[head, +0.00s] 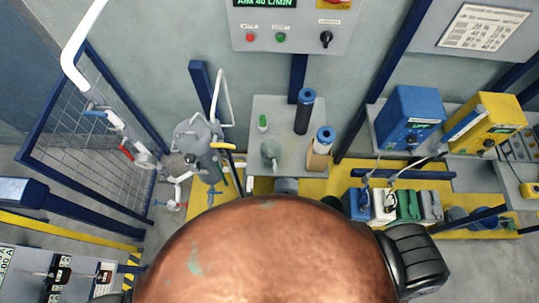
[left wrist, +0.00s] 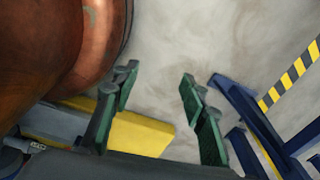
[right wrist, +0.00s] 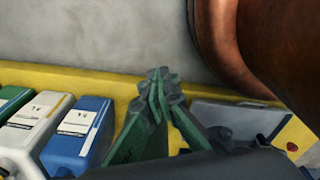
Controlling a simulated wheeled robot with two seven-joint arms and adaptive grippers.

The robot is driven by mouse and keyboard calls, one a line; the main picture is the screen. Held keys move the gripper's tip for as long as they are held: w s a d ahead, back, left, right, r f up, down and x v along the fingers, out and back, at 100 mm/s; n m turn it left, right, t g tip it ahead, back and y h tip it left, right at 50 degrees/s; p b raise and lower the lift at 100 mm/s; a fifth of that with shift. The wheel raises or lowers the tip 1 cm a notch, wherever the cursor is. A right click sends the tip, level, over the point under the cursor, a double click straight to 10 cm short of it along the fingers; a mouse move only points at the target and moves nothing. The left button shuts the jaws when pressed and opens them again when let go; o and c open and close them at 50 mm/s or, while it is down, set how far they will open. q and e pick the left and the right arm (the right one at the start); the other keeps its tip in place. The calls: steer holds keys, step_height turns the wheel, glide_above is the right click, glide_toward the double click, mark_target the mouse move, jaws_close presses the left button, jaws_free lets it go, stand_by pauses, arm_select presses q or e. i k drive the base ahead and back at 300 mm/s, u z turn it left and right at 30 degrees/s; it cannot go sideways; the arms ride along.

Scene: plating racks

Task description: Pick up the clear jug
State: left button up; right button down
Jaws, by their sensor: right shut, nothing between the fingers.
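A pale, greyish see-through vessel (head: 271,151), which looks like the clear jug, stands on the grey table (head: 286,107) against the wall in the head view. Its lower edge and handle are too small to make out. My left gripper (left wrist: 157,82) is open and empty above bare floor in the left wrist view. My right gripper (right wrist: 161,86) is shut with its green fingers together and nothing between them. Neither gripper's fingers show in the head view, and the jug is in neither wrist view. Both are apart from it.
A dark cylinder (head: 304,112), a blue-capped bottle (head: 319,153) and a small green-capped bottle (head: 262,123) share the table. Several canisters, including a blue one (head: 358,205), stand on yellow flooring at right. A large copper rounded body (head: 265,255) fills the lower foreground.

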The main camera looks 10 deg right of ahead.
mark_target(271, 149)
steer(key=z, duration=2.9)
steer(key=k, duration=0.75)
steer(key=u, duration=1.65)
